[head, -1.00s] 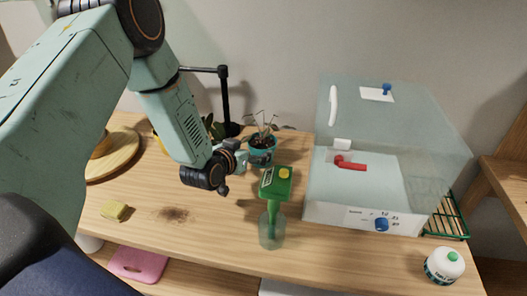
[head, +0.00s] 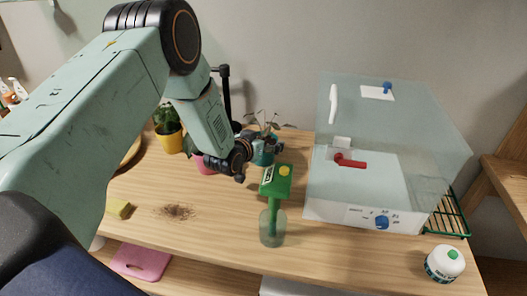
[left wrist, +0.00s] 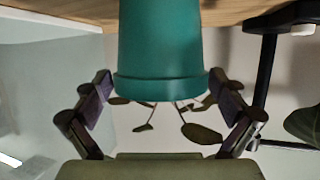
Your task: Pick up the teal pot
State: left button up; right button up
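The teal pot (head: 264,158) stands upright at the back of the wooden table and holds a thin plant with sparse, drooping leaves. It also shows large and upside down in the left wrist view (left wrist: 162,45). My left gripper (head: 262,143) is at the pot's upper part, partly covering it in the head view. In the left wrist view its two fingers are spread, one on each side of the pot near the rim. Narrow gaps seem to show between the fingers and the pot. My right gripper is not in view.
A clear-walled box (head: 370,160) stands to the right. A pink pot (head: 204,166) and a yellow pot (head: 171,141) stand to the left. A black stand (head: 226,95) rises behind my arm.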

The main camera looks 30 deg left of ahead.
pick_arm(q)
jog(key=shift+a+r, duration=0.1)
jog(key=c, duration=1.1)
notch_tip(320, 180, up, 10)
jog(key=shift+f, duration=0.1)
